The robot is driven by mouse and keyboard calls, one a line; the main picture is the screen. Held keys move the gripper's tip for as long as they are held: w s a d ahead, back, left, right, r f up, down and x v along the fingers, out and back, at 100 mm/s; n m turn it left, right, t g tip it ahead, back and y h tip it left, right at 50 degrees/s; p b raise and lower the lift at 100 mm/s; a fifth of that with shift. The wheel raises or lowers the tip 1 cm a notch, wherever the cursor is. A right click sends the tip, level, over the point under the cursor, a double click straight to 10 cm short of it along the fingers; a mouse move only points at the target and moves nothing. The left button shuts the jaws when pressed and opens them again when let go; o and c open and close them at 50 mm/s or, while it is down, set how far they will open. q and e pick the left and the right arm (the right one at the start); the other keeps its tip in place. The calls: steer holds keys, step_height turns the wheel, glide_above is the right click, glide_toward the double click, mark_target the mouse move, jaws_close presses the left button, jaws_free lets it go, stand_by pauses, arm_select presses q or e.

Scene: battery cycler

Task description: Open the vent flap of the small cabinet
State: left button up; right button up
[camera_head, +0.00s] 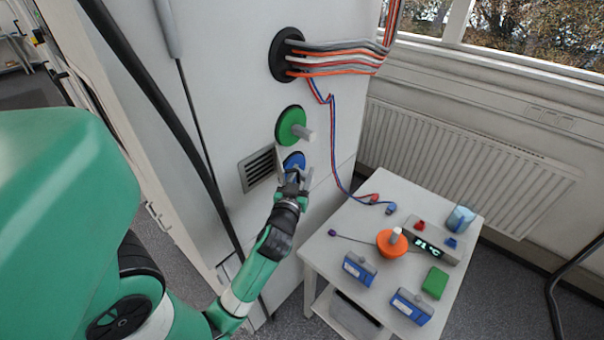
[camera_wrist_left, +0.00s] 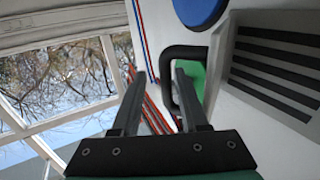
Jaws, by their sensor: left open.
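The vent flap (camera_head: 257,168) is a light panel with dark slats on the pale cabinet (camera_head: 235,95). In the left wrist view the flap (camera_wrist_left: 268,75) fills the right side, and a black C-shaped handle (camera_wrist_left: 185,51) stands beside its edge. I cannot tell whether the flap is slightly ajar. My left gripper (camera_head: 293,166) is open, just right of the flap in the head view and in front of a blue disc. In the wrist view one finger of the left gripper (camera_wrist_left: 159,72) overlaps the handle; I cannot tell whether they touch. My right gripper is out of view.
A green knob (camera_head: 290,126) and a blue disc (camera_head: 294,159) sit beside the flap. Cables leave a black port (camera_head: 284,55) above. A white table (camera_head: 340,218) at right holds an orange dial (camera_head: 391,244), blue boxes (camera_head: 360,268) and a display (camera_head: 430,246).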

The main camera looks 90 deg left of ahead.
arm_select(q)
steer(key=v, duration=1.1)
steer(key=shift+d+p, duration=0.3)
steer(key=shift+p, duration=0.15)
